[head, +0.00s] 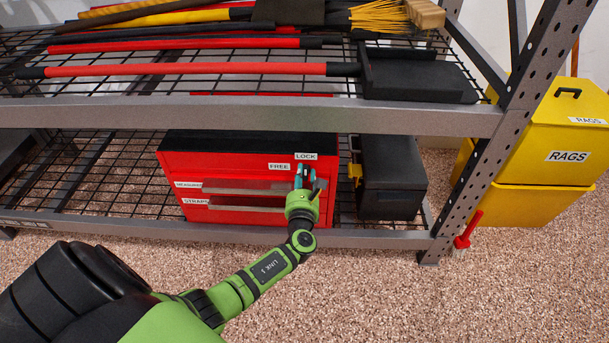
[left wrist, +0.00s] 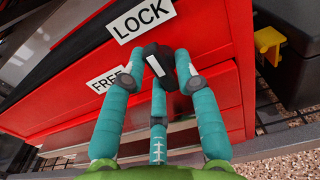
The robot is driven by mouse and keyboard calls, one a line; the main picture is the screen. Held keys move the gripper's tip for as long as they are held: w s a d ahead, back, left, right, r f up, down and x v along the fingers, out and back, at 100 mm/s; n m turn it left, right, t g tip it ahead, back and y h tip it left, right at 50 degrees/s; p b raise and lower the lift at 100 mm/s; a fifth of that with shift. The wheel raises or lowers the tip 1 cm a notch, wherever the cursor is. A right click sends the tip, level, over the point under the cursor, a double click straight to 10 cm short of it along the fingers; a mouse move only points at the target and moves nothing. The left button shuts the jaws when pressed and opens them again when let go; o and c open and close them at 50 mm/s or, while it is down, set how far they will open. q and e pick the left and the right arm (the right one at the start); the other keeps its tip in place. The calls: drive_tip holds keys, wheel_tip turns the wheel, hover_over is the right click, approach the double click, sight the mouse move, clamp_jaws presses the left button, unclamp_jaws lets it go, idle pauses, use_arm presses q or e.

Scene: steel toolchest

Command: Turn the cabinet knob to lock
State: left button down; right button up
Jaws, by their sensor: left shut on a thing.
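The red toolchest (head: 245,155) stands on the lower rack shelf, with a FREE label (head: 279,167) and a LOCK label (head: 305,156) at its upper right. In the left wrist view, the black knob (left wrist: 158,66) sits just below the LOCK label (left wrist: 141,19) and right of the FREE label (left wrist: 106,80). Its white mark slants a little up-left, roughly towards LOCK. My left gripper (head: 304,174) has its teal fingers closed around the knob, and they cover its sides. In the head view the fingers hide the knob. My right gripper is not in view.
A black case (head: 391,177) with a yellow latch stands close to the right of the chest. The shelf's front beam (head: 270,115) runs just above. Drawer handles (head: 245,190) stick out to the left of the gripper. Yellow RAGS bins (head: 535,195) stand further right.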

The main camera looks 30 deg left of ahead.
use_arm(q)
drive_tip(key=shift+s+a+f, duration=0.2)
drive_tip(key=shift+a, duration=0.05)
drive_tip(key=c, duration=1.1)
unclamp_jaws()
drive_tip(key=shift+o, duration=0.2)
drive_tip(key=shift+r, duration=0.15)
drive_tip(key=shift+d, duration=0.1)
drive_tip(key=v, duration=1.2)
